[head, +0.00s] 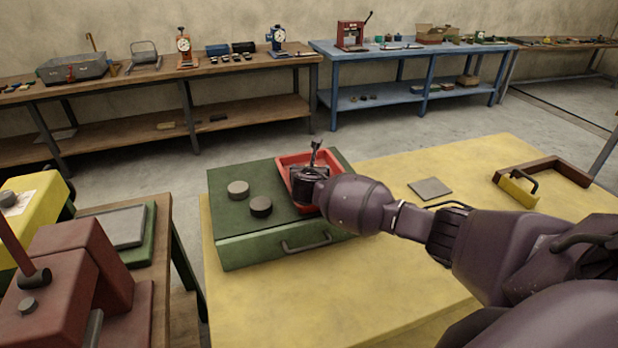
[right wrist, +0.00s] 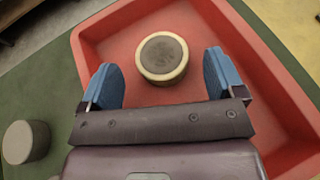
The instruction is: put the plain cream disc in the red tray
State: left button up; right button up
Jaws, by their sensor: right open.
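The red tray (head: 291,158) sits on top of the green box, partly hidden by my right gripper (head: 309,187) in the head view. In the right wrist view a round disc (right wrist: 162,58) with a cream side and rim and a darker grey-brown top lies inside the red tray (right wrist: 272,72). My open right gripper (right wrist: 160,72) has its blue fingers on either side of this disc, apart from it. A pale greyish disc (head: 238,188) and a dark brown disc (head: 261,206) lie on the green box left of the tray. My left gripper is out of view.
The green box (head: 262,250) with a front handle stands on the yellow table (head: 400,285). A grey square plate (head: 430,188) and a brown tray with a yellow front (head: 540,175) lie to the right. The table between them is mostly clear.

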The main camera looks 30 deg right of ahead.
jog(key=p+v, duration=0.1)
jog(key=v, duration=0.9)
jog(key=shift+f, duration=0.1)
dwell(0.3)
